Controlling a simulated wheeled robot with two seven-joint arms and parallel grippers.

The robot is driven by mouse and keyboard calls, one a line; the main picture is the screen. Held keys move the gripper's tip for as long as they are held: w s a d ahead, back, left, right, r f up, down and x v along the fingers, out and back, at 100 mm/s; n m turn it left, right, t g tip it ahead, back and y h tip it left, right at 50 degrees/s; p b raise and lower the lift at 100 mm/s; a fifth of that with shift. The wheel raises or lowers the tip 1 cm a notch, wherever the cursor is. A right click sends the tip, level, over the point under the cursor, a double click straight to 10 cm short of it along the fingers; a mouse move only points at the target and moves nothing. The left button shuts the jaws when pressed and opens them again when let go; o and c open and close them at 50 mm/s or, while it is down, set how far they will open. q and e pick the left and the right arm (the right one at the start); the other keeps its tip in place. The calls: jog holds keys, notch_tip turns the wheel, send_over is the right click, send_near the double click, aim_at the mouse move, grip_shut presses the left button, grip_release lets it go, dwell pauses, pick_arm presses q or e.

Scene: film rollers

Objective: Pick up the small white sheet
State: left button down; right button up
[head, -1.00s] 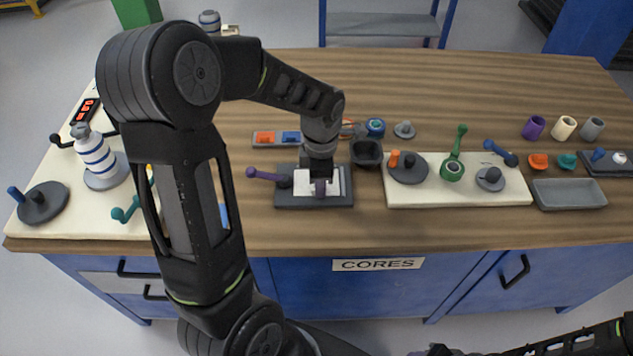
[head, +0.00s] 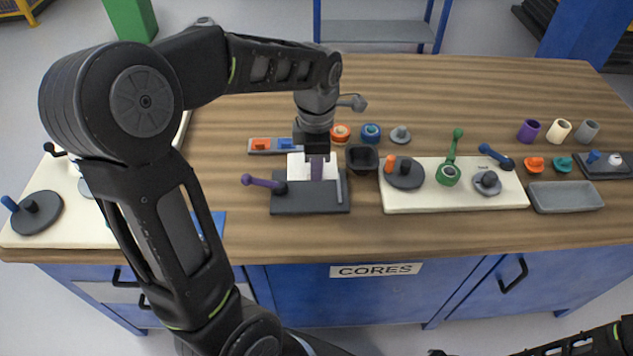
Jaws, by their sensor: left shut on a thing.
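The small white sheet (head: 299,168) shows behind and to the left of my left gripper's fingers, over the back edge of the dark plate (head: 305,203). The fingers and wrist hide part of the sheet. The plate has a purple-handled lever (head: 262,182) at its left and a thin grey bar (head: 340,187) at its right. My right gripper (head: 436,352) barely shows at the bottom edge, and its jaws cannot be made out.
A black cup (head: 362,158) stands right of the plate. A cream board (head: 420,203) with levers and discs lies further right, beside a grey tray (head: 567,196). A strip with orange and blue pieces (head: 262,145) lies behind the plate. The wood is clear at the back.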

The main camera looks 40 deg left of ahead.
pick_arm(q)
jog(key=shift+r, duration=0.9)
